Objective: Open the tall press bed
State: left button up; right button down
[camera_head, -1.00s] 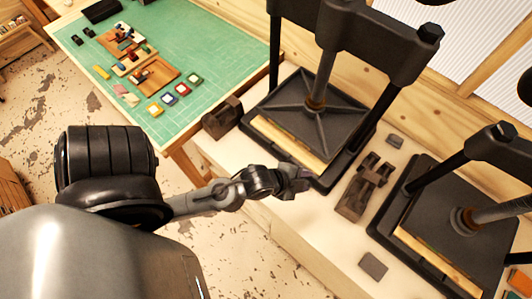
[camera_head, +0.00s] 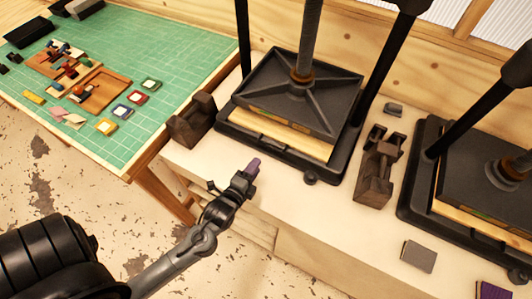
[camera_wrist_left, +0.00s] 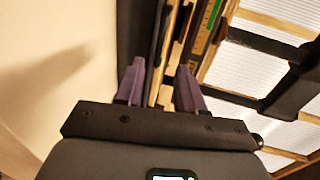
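The tall press stands on the bench, with its dark ribbed upper plate (camera_head: 301,88) on a central screw. Under the plate lies a pale wooden board stack (camera_head: 285,139) on the dark press bed (camera_head: 268,149). My left gripper (camera_head: 252,166) is in front of the bed's front edge, with a visible purple fingertip. In the left wrist view my left gripper (camera_wrist_left: 161,82) has two purple fingers spread apart, with nothing held between them. The press's layered edge (camera_wrist_left: 180,45) shows beyond the fingers. My right gripper is not in view.
A second press (camera_head: 475,180) stands at the right. A small grey block (camera_head: 419,256) lies near the bench front. A green mat (camera_head: 150,60) with small coloured pieces covers the left table.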

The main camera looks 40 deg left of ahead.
pick_arm(q)
jog(key=x, duration=1)
grip_shut()
